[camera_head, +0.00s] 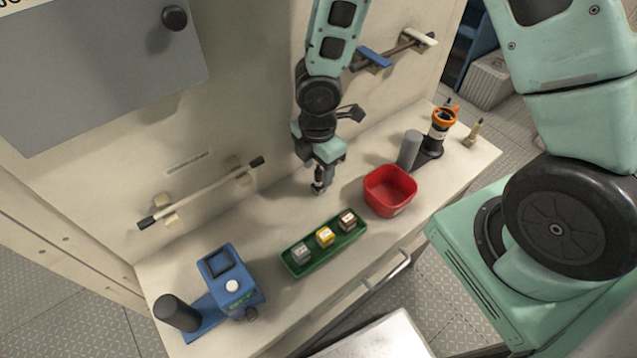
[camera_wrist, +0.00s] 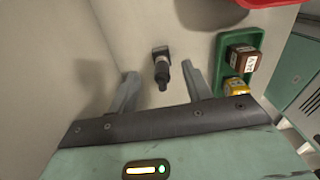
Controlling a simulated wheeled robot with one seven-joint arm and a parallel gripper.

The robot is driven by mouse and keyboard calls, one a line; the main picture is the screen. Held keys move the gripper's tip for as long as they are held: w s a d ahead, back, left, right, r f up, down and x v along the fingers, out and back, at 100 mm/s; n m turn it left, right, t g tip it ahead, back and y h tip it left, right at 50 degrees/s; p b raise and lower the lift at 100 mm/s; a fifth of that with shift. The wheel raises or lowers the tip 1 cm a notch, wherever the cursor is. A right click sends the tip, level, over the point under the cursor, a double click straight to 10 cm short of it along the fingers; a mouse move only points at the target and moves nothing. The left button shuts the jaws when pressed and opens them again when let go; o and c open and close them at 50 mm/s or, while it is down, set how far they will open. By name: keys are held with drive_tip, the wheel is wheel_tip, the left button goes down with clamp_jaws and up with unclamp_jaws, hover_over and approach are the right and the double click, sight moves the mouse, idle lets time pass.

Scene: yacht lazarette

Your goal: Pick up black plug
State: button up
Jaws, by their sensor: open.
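The black plug (camera_wrist: 161,68) stands or lies on the cream benchtop; it is a small dark cylinder with a squarish end. In the wrist view it shows between and beyond the two grey fingers of my gripper (camera_wrist: 159,72), which are spread apart with nothing held. In the head view my gripper (camera_head: 318,176) points down over the back middle of the bench. A small dark piece at its tip there is partly covered, and I cannot tell finger from plug. Whether the fingers touch the plug is not clear.
A green tray (camera_head: 297,271) with three small boxes lies in front. A red bowl (camera_head: 389,208) stands right of my gripper. A blue device (camera_head: 231,280) is at the left, a grey cylinder (camera_head: 410,149) and orange-topped item (camera_head: 444,118) at the right. The wall rises close behind.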

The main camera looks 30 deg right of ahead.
sight(319, 185)
wheel_tip(319, 185, down, 4)
drive_tip(key=shift+s+f, duration=0.15)
drive_tip(key=shift+f, duration=0.05)
clamp_jaws()
